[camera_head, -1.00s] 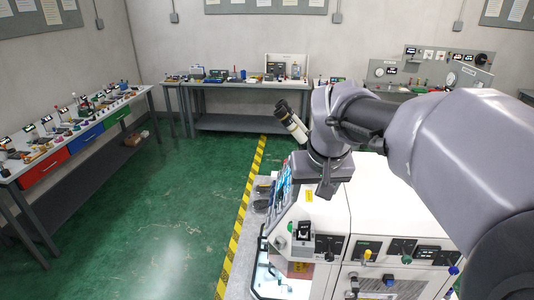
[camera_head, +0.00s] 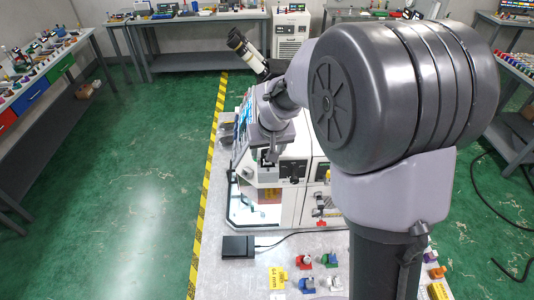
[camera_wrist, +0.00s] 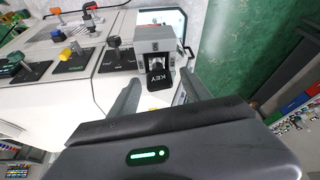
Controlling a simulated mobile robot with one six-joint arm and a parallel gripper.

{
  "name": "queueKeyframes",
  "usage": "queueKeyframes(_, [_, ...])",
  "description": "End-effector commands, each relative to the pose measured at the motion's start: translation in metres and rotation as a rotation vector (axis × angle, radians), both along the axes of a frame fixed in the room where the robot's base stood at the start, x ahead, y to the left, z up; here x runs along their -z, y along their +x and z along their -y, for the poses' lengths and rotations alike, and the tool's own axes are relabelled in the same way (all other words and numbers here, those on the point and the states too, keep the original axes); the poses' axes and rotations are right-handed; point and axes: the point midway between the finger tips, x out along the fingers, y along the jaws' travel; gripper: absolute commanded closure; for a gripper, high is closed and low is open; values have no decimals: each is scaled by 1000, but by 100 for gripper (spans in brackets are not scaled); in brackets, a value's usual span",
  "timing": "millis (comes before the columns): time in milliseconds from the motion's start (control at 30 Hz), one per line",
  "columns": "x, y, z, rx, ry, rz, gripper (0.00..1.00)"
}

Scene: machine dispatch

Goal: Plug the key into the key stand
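A grey block-like housing (camera_wrist: 157,42), which looks like the key stand, is at the top middle of the wrist view, on the white machine. A black piece lettered KEY (camera_wrist: 160,79) shows at its near side; I cannot tell how deep it sits. My gripper (camera_wrist: 160,84) is open, with one finger on each side of the black piece and a visible gap to it. In the head view my gripper (camera_head: 272,156) is at the machine's front left corner, where its fingers and the small housing are hard to tell apart.
The white machine (camera_head: 293,205) has several knobs and switches beside the housing, including a yellow knob (camera_wrist: 70,50). A black box (camera_head: 238,246) with a cable and several small coloured parts lie on the grey surface in front. Green floor (camera_head: 140,190) is open at left.

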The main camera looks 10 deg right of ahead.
Motion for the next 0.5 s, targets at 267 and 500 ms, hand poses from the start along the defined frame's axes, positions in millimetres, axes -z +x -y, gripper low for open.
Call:
queueKeyframes(267, [0, 0, 0, 0, 0, 0, 100])
queueKeyframes(500, [-1, 0, 0, -1, 0, 0, 100])
